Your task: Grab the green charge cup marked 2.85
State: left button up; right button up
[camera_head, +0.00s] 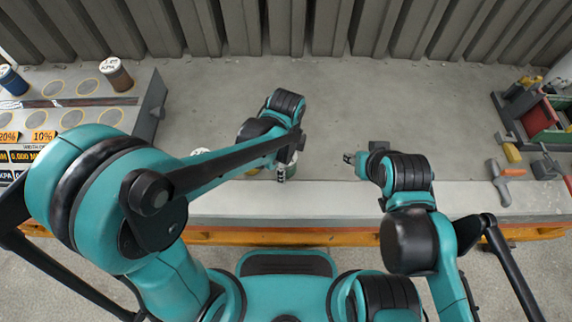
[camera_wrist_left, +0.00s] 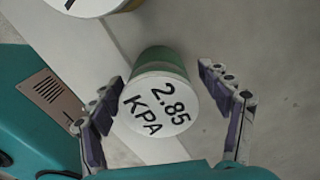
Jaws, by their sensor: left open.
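The green charge cup (camera_wrist_left: 158,103) has a white top that reads 2.85 KPA. In the left wrist view it stands between the two spread fingers of my left gripper (camera_wrist_left: 170,110), with a gap to the right finger and little or no visible gap to the left one. In the head view the cup (camera_head: 289,170) is partly hidden behind my left wrist, close to the front of the grey surface. My left gripper (camera_head: 283,172) is open there, mostly hidden. My right gripper (camera_head: 351,158) is at the right of the cup, small and pointing left; its jaw state is unclear.
Another white-topped cup (camera_head: 200,152) stands left, behind my left arm; a white top (camera_wrist_left: 85,5) shows in the wrist view. A grey station with round spots (camera_head: 88,86), a brown cup (camera_head: 116,74) and a blue cup (camera_head: 12,80) is far left.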

pick_arm(q)
jog(key=c, duration=1.6)
jog(key=shift+r, duration=0.1)
